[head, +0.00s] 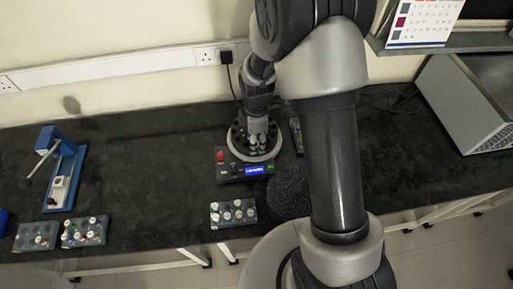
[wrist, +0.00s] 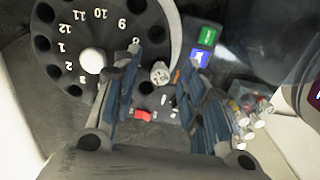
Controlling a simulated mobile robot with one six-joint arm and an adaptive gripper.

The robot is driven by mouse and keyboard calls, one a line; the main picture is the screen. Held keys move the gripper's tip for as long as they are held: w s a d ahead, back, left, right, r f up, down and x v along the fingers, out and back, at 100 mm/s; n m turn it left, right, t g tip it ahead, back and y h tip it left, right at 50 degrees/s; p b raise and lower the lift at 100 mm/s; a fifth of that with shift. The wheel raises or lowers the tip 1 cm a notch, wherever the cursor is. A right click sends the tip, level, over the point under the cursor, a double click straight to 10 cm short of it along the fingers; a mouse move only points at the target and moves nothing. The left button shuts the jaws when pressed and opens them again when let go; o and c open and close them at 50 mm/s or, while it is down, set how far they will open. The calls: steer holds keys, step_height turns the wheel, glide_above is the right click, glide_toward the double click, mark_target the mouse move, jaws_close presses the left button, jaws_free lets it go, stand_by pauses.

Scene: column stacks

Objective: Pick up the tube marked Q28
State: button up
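My gripper (wrist: 166,62) is open, with its two blue-padded fingers apart and pointing at a round numbered rotor in the wrist view. A pale-capped tube (wrist: 160,73) shows between the fingers, with gaps on both sides. A dark mark is on its cap, but I cannot read it as Q28. A second, white-capped tube (wrist: 92,60) sits in the numbered rotor (wrist: 75,25), left of the fingers. In the head view my gripper (head: 257,140) is low over the rotor device (head: 232,173), and the tubes there are hidden or too small to read.
The device has a red switch and a lit blue display. A rack of capped tubes (head: 233,213) stands in front of it. Two more racks (head: 84,231) (head: 36,237) and a blue press-like tool (head: 63,175) are at left. The bench between is clear.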

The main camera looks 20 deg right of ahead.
steer(key=shift+r, duration=0.1)
steer(key=c, duration=0.8)
